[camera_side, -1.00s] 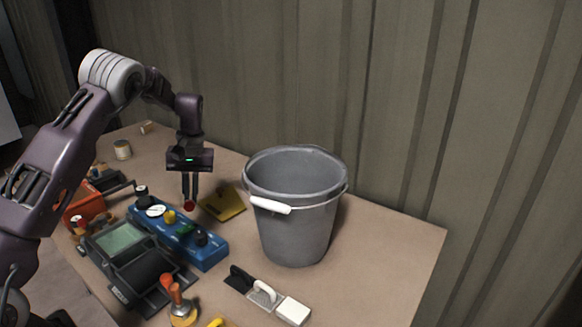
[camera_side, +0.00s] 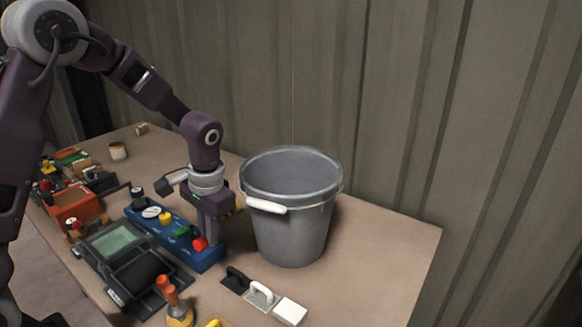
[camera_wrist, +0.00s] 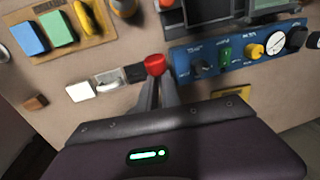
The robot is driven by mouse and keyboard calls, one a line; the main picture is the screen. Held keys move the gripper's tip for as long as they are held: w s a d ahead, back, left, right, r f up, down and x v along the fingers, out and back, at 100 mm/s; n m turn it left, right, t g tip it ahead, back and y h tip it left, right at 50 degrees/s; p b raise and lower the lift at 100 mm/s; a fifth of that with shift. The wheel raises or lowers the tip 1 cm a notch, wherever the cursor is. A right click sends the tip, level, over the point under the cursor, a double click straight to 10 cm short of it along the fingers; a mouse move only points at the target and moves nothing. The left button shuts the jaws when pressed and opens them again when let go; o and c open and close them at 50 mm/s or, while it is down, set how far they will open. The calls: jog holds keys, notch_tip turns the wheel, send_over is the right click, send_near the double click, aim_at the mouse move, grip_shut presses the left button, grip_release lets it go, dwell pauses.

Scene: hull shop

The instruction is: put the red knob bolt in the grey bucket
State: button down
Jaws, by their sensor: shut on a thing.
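The red knob bolt (camera_side: 200,244) is pinched at the tips of my gripper (camera_side: 207,236). In the side view it appears in front of the right end of the blue control panel (camera_side: 205,262); I cannot tell whether it touches the panel. In the wrist view the round red head (camera_wrist: 154,64) shows at the fingertips (camera_wrist: 155,85), and its shank is hidden. The grey bucket (camera_side: 290,225) stands upright on the bench just right of my gripper, with a white grip on its handle. Its rim is above my fingertips. The bucket is out of the wrist view.
The blue panel (camera_wrist: 205,58) carries yellow, green and black knobs. A black scrubber, a grey one and a white block (camera_side: 290,311) lie in front of the bucket. A yellow plate (camera_wrist: 232,93) lies behind the panel. Bare bench lies right of the bucket.

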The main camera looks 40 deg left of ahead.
jog(key=shift+t, duration=0.6)
jog(key=w+a+r, duration=0.1)
jog(key=w+r, duration=0.3)
jog(key=w, duration=0.2)
jog(key=w+a+r, duration=0.1)
jog(key=w+r, duration=0.4)
jog(key=w, duration=0.1)
jog(key=w+a+r, duration=0.2)
jog(key=w+r, duration=0.3)
jog(key=w, duration=0.1)
jog(key=w+d+f+m+t+h, duration=0.2)
jog(key=w+d+f+m, duration=0.2)
jog(key=d+f+m, duration=0.75)
jog(key=f, duration=0.4)
jog(key=d+f+n, duration=0.1)
jog(key=f, duration=0.3)
jog(key=d+f+n, duration=0.1)
jog(key=f, duration=0.4)
jog(key=shift+w, duration=0.1)
jog(key=shift+f, duration=0.25)
jog(key=shift+f, duration=0.15)
jog(key=c, duration=1.5)
grip_release()
jog(key=shift+c, duration=0.2)
